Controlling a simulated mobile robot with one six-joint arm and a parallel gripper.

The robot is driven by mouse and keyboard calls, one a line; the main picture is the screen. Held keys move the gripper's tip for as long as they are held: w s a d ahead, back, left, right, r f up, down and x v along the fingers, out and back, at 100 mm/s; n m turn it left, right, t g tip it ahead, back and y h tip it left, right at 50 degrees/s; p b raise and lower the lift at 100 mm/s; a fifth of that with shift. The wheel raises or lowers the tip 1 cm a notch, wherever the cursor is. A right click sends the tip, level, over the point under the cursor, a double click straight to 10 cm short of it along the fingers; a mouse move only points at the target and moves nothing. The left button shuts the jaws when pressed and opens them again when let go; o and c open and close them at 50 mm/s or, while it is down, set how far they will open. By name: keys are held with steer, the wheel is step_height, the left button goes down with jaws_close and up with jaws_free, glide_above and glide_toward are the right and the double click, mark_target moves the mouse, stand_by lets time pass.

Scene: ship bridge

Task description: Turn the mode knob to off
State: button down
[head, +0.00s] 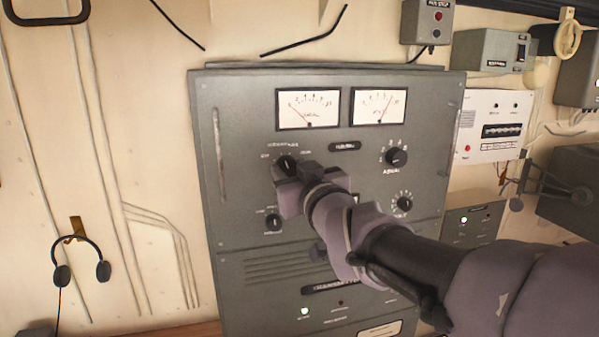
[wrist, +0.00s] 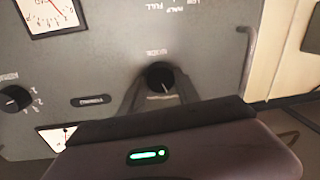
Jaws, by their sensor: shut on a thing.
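The mode knob (wrist: 160,77) is a round black knob on a grey panel, with a small white mark on its lower side in the wrist view. In the head view the knob (head: 287,163) is at the panel's upper left, partly hidden by my gripper. My gripper (wrist: 158,94) is shut on it, with one dark finger on each side. In the head view my gripper (head: 287,172) reaches it from the lower right.
The grey panel (head: 235,130) also carries two meters (head: 307,108), (head: 379,106), an upper right knob (head: 396,156), a lower right knob (head: 404,203) and a lower left knob (head: 273,222). A handle (head: 218,155) stands out at the left edge. A headset (head: 80,262) hangs at left.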

steer(key=shift+f, duration=0.1)
steer(key=n+b, duration=0.3)
steer(key=shift+a+n+b, duration=0.1)
steer(key=shift+n+b, duration=0.85)
steer(key=shift+n, duration=1.25)
steer(key=c, duration=0.9)
jaws_free()
